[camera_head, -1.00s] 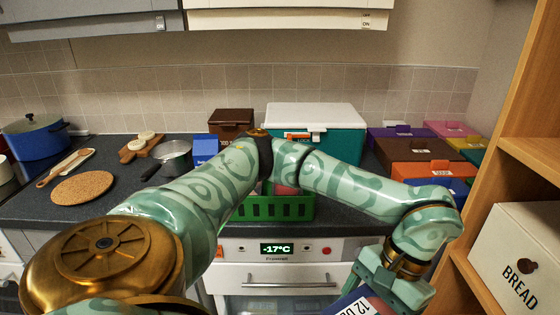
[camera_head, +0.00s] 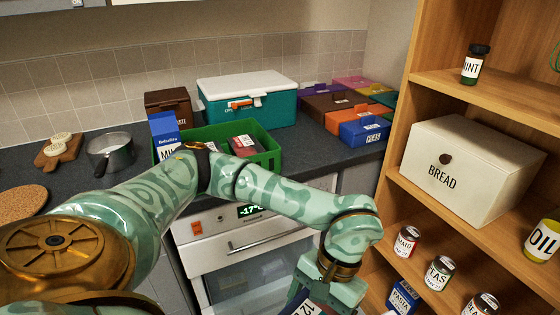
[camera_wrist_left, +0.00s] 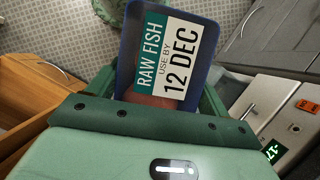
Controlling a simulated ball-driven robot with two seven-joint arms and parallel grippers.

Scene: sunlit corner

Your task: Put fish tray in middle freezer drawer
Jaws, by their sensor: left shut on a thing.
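The fish tray (camera_wrist_left: 165,55) is dark blue with a white and teal label reading RAW FISH, USE BY 12 DEC. My left gripper (camera_wrist_left: 155,95) is shut on it in the left wrist view. In the head view the tray (camera_head: 303,305) shows only partly at the bottom edge, below my left gripper (camera_head: 325,285). The freezer (camera_head: 245,240) stands under the counter with a display reading about -17°C. Its front has a handle and looks closed; the drawers inside cannot be made out. My right gripper is not in view.
A green crate (camera_head: 270,158) with packets stands on the counter above the freezer. A wooden shelf unit (camera_head: 398,178) with a bread box (camera_head: 470,170) and several cans stands at the right, close to my left arm.

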